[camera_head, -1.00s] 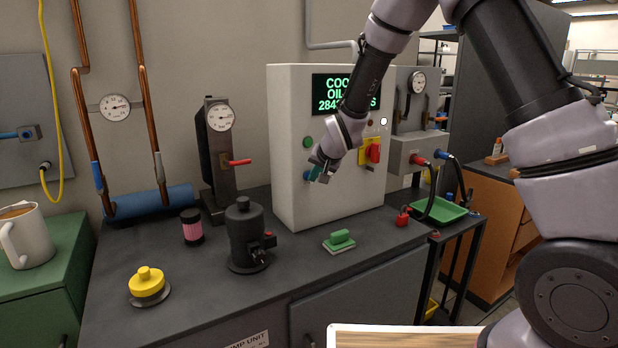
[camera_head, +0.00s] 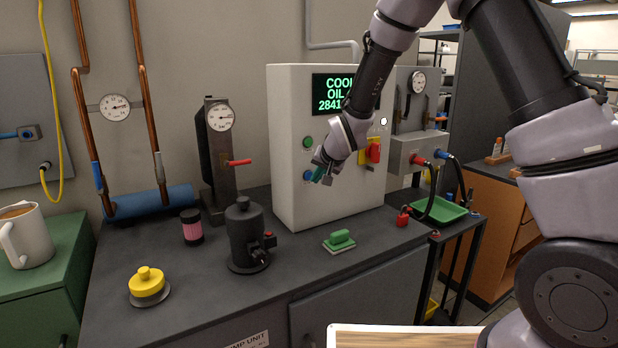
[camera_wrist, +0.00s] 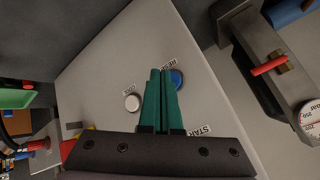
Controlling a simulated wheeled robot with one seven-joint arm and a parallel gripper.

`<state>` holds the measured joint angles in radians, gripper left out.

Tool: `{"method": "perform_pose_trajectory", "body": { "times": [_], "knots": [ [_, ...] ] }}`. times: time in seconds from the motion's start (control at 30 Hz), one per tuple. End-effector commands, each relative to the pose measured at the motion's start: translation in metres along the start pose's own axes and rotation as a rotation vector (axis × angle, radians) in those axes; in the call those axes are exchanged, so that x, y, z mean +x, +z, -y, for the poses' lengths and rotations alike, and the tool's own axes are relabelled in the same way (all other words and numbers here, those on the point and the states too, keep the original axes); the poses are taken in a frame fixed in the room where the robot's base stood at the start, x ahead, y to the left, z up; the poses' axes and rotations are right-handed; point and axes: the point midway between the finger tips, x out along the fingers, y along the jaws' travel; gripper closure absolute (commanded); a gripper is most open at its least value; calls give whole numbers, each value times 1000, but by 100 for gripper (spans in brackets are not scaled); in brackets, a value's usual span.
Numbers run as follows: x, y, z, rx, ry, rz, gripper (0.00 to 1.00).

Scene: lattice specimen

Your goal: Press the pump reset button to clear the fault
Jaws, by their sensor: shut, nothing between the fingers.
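The pale pump control cabinet (camera_head: 330,200) stands on the dark bench. On its front is a round blue button (camera_head: 308,175), below a green button (camera_head: 308,142). In the wrist view the blue button (camera_wrist: 177,78) sits beside a partly covered label whose visible letters seem to read "RES". My gripper (camera_head: 318,178) is shut and empty, its teal fingers pointing at the cabinet front. In the wrist view the fingertips (camera_wrist: 161,72) lie just left of the blue button and overlap its edge in the picture. I cannot tell whether they touch it.
A white button (camera_wrist: 132,102) is on the same panel. A red and yellow switch (camera_head: 373,151) is right of my gripper. A display (camera_head: 334,92) is partly hidden by my arm.

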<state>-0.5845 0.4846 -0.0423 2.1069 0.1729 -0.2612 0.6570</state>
Motion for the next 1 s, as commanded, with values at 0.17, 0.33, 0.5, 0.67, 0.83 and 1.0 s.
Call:
{"method": "perform_pose_trajectory", "body": {
  "times": [0.17, 0.33, 0.5, 0.67, 0.83, 1.0],
  "knots": [
    [-9, 6, -7, 1, 1, 1, 100],
    [-21, 15, -16, 1, 2, 1, 100],
    [-31, 22, -23, 1, 1, 0, 100],
    [-35, 26, -26, 0, 0, 1, 100],
    [-35, 26, -26, 0, 0, 1, 100],
    [-35, 25, -26, 0, 0, 0, 100]
  ]
}}
